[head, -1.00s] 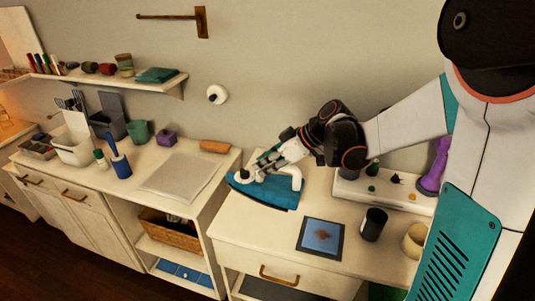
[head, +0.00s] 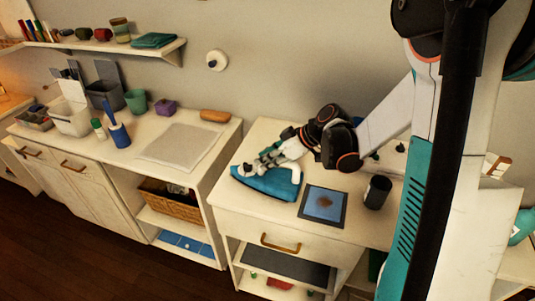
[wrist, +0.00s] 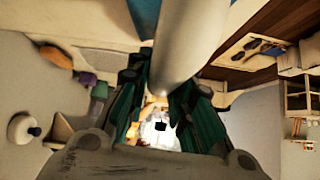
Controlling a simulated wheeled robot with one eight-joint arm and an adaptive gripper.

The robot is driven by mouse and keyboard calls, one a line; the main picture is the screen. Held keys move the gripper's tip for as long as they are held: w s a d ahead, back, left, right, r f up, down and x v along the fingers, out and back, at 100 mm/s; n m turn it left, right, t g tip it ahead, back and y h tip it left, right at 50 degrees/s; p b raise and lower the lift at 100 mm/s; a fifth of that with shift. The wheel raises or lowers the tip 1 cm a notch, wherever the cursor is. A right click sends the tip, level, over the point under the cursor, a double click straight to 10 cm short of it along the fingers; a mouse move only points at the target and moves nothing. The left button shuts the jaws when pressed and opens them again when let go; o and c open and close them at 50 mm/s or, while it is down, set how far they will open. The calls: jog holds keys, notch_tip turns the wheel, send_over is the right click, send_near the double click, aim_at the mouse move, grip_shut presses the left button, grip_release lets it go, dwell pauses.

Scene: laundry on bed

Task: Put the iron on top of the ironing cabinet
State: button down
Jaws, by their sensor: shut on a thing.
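The iron (head: 266,183) has a blue body and a white handle. It is over the left part of the white drawer cabinet's top (head: 251,143); whether it touches the top is unclear. My gripper (head: 265,162) is shut on the iron's handle, reaching in from the right. In the wrist view, the pale rounded handle (wrist: 188,40) lies between my dark green fingers (wrist: 160,112). The fingers hide part of the handle. Two white cabinets stand side by side, and I cannot tell which is meant as the ironing cabinet.
A blue picture-like panel (head: 323,206) and a dark cup (head: 377,192) sit to the iron's right. The left cabinet (head: 134,163) bears a grey mat (head: 180,146), an orange-brown item (head: 214,116) and several containers. A wall shelf (head: 120,45) hangs above it.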

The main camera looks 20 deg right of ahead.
jog(key=c, duration=1.4)
grip_release()
jog(key=p+v, duration=0.3)
jog(key=v, duration=0.9)
jog(key=shift+s+d, duration=0.1)
